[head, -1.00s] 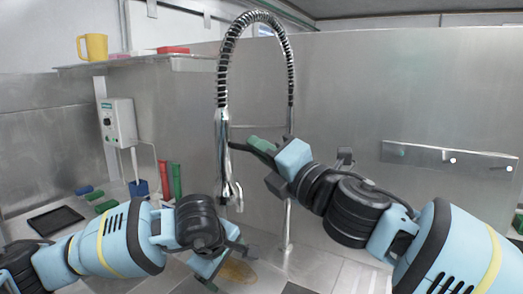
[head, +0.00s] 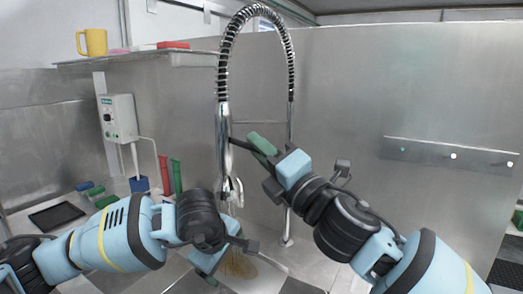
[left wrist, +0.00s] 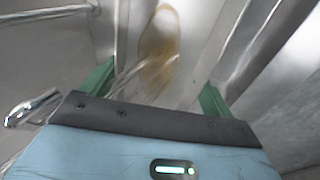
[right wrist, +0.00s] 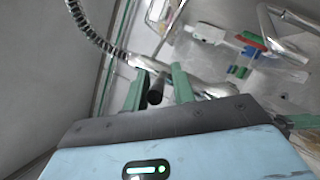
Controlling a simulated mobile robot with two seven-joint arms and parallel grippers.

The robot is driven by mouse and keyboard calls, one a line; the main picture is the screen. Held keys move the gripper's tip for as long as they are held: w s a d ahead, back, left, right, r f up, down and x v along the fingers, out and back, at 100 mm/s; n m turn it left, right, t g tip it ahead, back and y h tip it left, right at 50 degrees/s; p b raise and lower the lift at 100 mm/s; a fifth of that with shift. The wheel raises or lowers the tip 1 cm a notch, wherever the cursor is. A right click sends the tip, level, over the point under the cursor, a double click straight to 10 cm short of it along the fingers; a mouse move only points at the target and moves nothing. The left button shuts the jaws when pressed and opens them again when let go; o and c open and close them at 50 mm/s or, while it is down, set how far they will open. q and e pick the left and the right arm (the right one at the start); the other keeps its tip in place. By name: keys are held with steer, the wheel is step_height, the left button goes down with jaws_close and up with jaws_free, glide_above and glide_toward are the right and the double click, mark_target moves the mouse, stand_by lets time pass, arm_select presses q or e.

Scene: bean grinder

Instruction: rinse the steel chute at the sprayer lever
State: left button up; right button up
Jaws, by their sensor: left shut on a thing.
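The steel chute (head: 262,282) is a pale metal trough with a brown patch (left wrist: 160,45) on its floor. It lies low, beneath the sprayer head. My left gripper (head: 222,262) is shut on the chute; in the left wrist view its green fingers stand on either side of it. Thin water streaks cross the trough in the left wrist view. The sprayer (head: 223,130) hangs upright on its coiled hose. Its dark lever (head: 241,145) reaches right to my right gripper (head: 262,144). In the right wrist view the lever tip (right wrist: 155,92) lies between the parted green fingers.
A steel wall stands behind, with a bracket strip (head: 450,156) at right. A control box (head: 117,118), blue cup (head: 139,184), red and green upright pieces and a black tray (head: 57,217) are at left. A shelf above holds a yellow mug (head: 92,42).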

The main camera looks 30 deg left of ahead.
steer(key=shift+o, duration=0.5)
steer(key=v, duration=1.2)
stand_by(0.7)
steer(key=shift+r, duration=0.1)
stand_by(0.3)
stand_by(0.5)
stand_by(0.8)
